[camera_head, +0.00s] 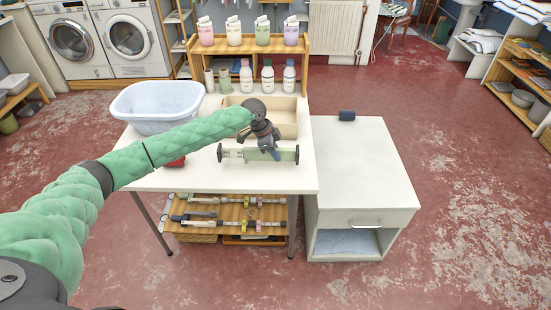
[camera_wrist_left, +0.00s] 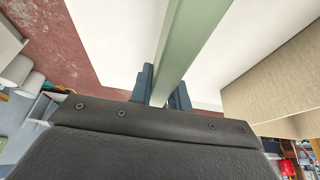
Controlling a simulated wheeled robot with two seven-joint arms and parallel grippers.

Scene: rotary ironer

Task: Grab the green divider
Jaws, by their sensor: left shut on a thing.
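The green divider (camera_head: 287,155) is a pale green bar with dark and white end pieces, lying sideways in front of the wooden tray over the white table. In the left wrist view the divider (camera_wrist_left: 190,35) runs up and away from between the two blue fingers (camera_wrist_left: 163,88). I cannot tell whether the divider touches the tabletop. My right gripper is not in view.
An open wooden tray (camera_head: 287,112) stands behind the divider. A pale blue basin (camera_head: 157,103) is at the table's left, with a red object (camera_head: 176,162) near my arm. A shelf with bottles (camera_head: 267,75) is at the back. The white cabinet top (camera_head: 361,160) at right is mostly clear.

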